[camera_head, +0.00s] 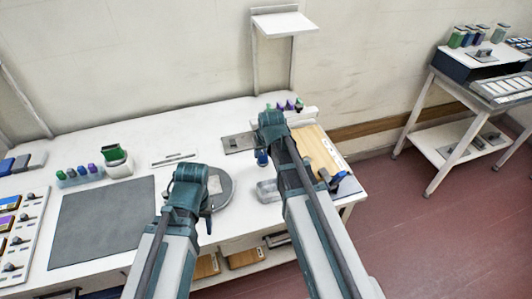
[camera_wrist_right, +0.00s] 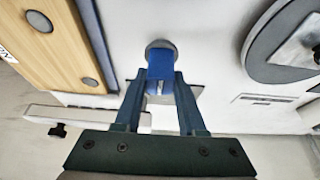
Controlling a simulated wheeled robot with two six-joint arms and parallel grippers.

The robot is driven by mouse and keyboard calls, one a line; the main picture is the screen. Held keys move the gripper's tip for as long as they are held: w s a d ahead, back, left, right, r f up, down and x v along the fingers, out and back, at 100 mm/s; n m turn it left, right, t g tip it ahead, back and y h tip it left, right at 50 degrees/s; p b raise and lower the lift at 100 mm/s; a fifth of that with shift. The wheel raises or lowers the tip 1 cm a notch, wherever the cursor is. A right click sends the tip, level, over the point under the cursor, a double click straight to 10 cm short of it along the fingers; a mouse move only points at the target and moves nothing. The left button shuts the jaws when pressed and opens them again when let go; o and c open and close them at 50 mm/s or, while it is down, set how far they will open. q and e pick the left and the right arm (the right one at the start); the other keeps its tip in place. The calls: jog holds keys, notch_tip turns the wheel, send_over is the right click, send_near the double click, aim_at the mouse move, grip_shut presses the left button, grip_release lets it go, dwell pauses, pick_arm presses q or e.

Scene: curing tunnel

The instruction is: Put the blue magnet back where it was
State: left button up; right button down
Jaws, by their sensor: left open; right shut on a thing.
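The blue magnet (camera_wrist_right: 160,66) is between the two fingertips of my right gripper (camera_wrist_right: 161,80) in the right wrist view. The gripper is shut on it. A round grey disc (camera_wrist_right: 161,44) shows at the far end of the magnet; I cannot tell whether it is part of it or touches the white surface. In the head view my right gripper (camera_head: 262,160) points down over the white table, left of the wooden board, and mostly hides the magnet. My left gripper (camera_head: 208,220) is open, near the front edge of the round grey plate, partly hidden by its own arm.
The wooden board (camera_head: 320,150) has grey discs (camera_wrist_right: 40,21) in the wrist view. A clear tray (camera_head: 268,191) lies in front of my right gripper. The round grey plate (camera_head: 222,190) is left of it. A grey mat (camera_head: 100,222) and colored bottles (camera_head: 80,172) are further left.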

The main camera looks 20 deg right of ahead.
aim_at(263, 155)
jog(key=shift+w, duration=0.35)
pick_arm(q)
jog(key=shift+w+d+f, duration=0.15)
jog(key=shift+d, duration=0.1)
pick_arm(e)
jog(key=shift+w+d+f, duration=0.1)
jog(key=shift+w+d, duration=0.15)
jog(key=shift+w, duration=0.35)
jog(key=shift+w+d+f, duration=0.1)
jog(key=shift+w+d, duration=0.1)
jog(key=shift+w, duration=0.4)
pick_arm(q)
notch_tip(263, 155, down, 3)
jog(key=b, duration=0.3)
jog(key=shift+w+f, duration=0.1)
pick_arm(e)
jog(key=f, duration=0.3)
jog(key=shift+s+f, duration=0.1)
jog(key=shift+s, duration=0.15)
pick_arm(q)
jog(key=shift+a+f+b, duration=0.15)
jog(key=shift+f+b, duration=0.05)
jog(key=shift+b, duration=0.3)
pick_arm(e)
jog(key=shift+f, duration=0.15)
pick_arm(q)
jog(key=shift+r, duration=0.1)
